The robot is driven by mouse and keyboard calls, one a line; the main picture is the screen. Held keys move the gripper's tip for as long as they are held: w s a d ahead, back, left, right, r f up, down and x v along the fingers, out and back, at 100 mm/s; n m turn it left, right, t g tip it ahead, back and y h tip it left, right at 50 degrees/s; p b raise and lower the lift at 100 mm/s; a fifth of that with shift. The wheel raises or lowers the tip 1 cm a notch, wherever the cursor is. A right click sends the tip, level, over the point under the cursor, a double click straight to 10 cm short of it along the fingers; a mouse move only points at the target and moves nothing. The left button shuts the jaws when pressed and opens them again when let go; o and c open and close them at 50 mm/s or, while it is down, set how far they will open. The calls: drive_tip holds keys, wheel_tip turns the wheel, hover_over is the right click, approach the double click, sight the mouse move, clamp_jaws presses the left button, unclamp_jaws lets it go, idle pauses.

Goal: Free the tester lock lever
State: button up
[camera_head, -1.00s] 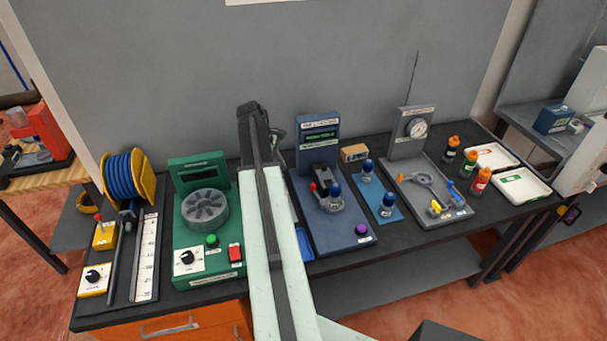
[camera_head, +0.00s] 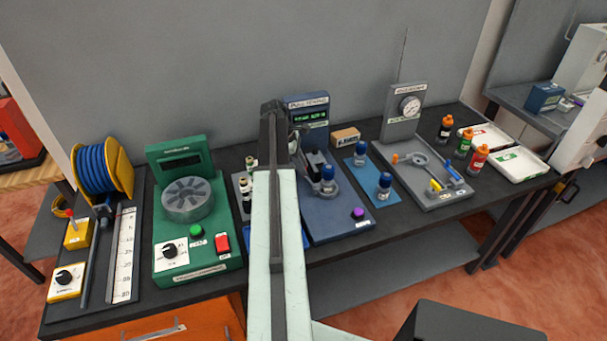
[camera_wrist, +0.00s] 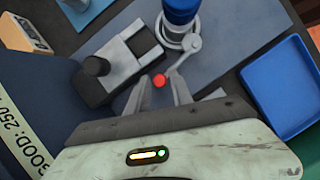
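The blue tester (camera_head: 340,218) stands mid-bench with a lit display. It holds a blue-capped bottle (camera_head: 328,182), which also shows at the top of the wrist view (camera_wrist: 181,14). In the wrist view, the grey lock lever (camera_wrist: 180,60) runs from a round joint beside the bottle's base down to a red ball knob (camera_wrist: 159,80). My gripper (camera_wrist: 157,83) is open, its two fingers on either side of the red knob near the tips. I cannot tell whether they touch it. In the head view, my arm hides the knob and part of the tester.
A black knob on a dark block (camera_wrist: 97,66) sits left of the lever. A blue tray (camera_wrist: 287,85) lies to the right. A green machine (camera_head: 190,225) stands left of my arm; a gauge stand (camera_head: 404,112) and loose bottles stand to the right.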

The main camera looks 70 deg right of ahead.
clamp_jaws()
idle(1.4)
